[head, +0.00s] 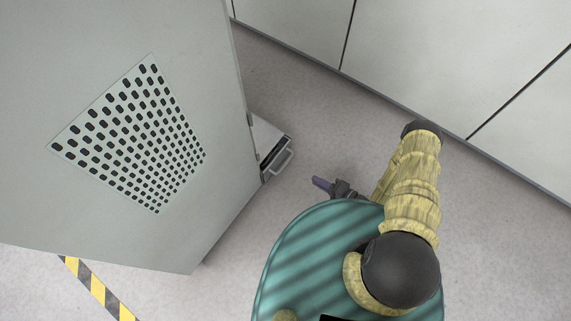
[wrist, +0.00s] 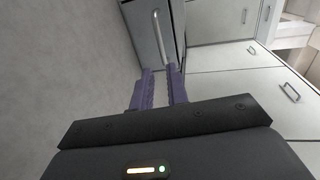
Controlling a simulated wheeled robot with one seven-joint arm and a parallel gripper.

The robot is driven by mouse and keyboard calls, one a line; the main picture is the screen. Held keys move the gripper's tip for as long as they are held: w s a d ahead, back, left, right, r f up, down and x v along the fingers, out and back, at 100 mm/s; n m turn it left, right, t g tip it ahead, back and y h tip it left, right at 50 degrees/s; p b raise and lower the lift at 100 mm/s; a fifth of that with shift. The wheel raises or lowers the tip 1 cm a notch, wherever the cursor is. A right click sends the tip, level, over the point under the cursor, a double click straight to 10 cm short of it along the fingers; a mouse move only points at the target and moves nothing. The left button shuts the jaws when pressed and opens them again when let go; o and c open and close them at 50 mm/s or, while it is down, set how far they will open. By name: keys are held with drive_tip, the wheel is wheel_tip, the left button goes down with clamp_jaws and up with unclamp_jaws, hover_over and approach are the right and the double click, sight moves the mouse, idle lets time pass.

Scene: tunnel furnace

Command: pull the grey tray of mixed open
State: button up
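The grey tray (head: 268,138) projects from the right side of the large grey-green cabinet, low near the floor. Its bar handle (head: 281,163) is on its front, facing right. In the wrist view the handle (wrist: 159,35) stands upright just beyond my fingertips. My gripper (head: 320,183) has purple fingers and is right of the handle, apart from it in the head view. In the wrist view my gripper (wrist: 160,70) shows two spread fingers with nothing between them. What the tray holds is hidden.
The tall cabinet (head: 225,100) with a perforated panel fills the left of the head view. White cupboards (head: 430,50) line the back and right; one has a handle (wrist: 289,92) in the wrist view. The grey floor (head: 320,120) between is clear. Yellow-black tape (head: 95,288) marks the floor at lower left.

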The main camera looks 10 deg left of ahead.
sight(286, 164)
drive_tip(key=b+x, duration=0.6)
drive_tip(key=x, duration=0.8)
drive_tip(key=shift+a+f, duration=0.1)
drive_tip(key=shift+f, duration=0.1)
drive_tip(key=shift+w+a, duration=0.15)
drive_tip(key=shift+a, duration=0.2)
clamp_jaws()
